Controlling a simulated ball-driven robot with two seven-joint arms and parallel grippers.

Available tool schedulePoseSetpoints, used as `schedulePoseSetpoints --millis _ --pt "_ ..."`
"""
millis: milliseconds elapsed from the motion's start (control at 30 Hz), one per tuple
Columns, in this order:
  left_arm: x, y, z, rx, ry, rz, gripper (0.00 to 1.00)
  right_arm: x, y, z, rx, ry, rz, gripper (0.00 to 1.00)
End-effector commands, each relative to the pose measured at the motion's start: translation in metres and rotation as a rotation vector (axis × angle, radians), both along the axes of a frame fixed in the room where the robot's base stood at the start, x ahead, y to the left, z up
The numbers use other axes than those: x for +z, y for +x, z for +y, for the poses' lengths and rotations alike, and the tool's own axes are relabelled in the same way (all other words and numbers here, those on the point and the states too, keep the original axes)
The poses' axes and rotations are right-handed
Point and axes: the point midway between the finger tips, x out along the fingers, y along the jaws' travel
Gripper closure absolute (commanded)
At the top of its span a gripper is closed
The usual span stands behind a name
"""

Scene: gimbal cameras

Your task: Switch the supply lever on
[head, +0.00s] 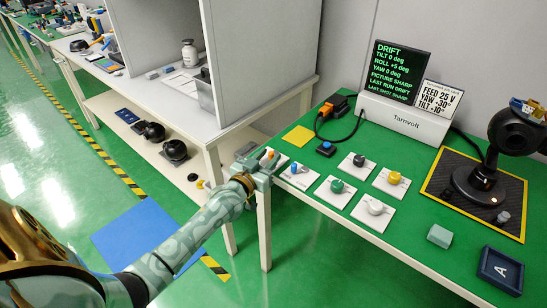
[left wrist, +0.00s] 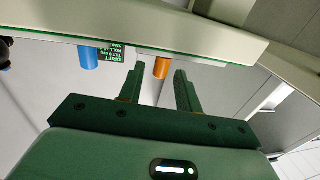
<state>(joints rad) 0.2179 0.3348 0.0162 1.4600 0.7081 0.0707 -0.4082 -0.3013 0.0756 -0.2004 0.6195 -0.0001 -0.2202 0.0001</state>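My left gripper (head: 258,165) is at the left edge of the green table, beside a white plate with a small orange lever (head: 269,154). In the left wrist view the gripper (left wrist: 159,76) is open. The orange lever (left wrist: 161,68) shows between its two fingers, with visible space on both sides, so it is not gripped. A blue lever (head: 294,168) stands on the neighbouring white plate; it also shows in the left wrist view (left wrist: 88,55), left of the fingers. No supply label is readable. The gripper partly hides the orange lever's plate. My right gripper is out of view.
Green (head: 337,186), black (head: 359,160), yellow (head: 394,178) and white (head: 375,207) knobs stand on nearby plates. Behind are a yellow square (head: 298,136), a blue-topped button (head: 326,149) and the Tarnvolt unit (head: 403,119). A white bench (head: 180,109) is close on the left.

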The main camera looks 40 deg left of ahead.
Motion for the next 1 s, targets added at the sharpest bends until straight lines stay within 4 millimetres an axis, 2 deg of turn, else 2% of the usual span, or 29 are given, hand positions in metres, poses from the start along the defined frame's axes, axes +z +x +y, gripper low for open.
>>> schedulePoseSetpoints --millis 100,200,500,600,633,800,1000 --pt "-0.003 0.015 0.001 0.000 0.001 0.001 0.66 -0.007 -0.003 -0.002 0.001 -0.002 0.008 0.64" --pt "-0.001 0.022 0.002 0.000 0.001 0.001 0.66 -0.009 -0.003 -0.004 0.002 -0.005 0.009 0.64" --pt "0.000 0.024 0.002 0.000 0.001 0.001 0.66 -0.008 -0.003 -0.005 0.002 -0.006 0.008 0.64" --pt "0.000 0.024 0.002 0.000 0.001 0.001 0.94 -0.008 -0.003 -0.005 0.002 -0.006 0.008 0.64" --pt "0.000 0.024 0.002 0.000 0.001 0.001 1.00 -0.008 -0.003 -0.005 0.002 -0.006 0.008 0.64" --pt "0.002 0.024 0.002 0.006 -0.001 0.000 1.00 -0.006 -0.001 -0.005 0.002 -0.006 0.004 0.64" --pt "0.010 0.025 -0.002 0.108 -0.008 -0.006 1.00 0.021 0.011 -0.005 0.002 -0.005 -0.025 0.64"
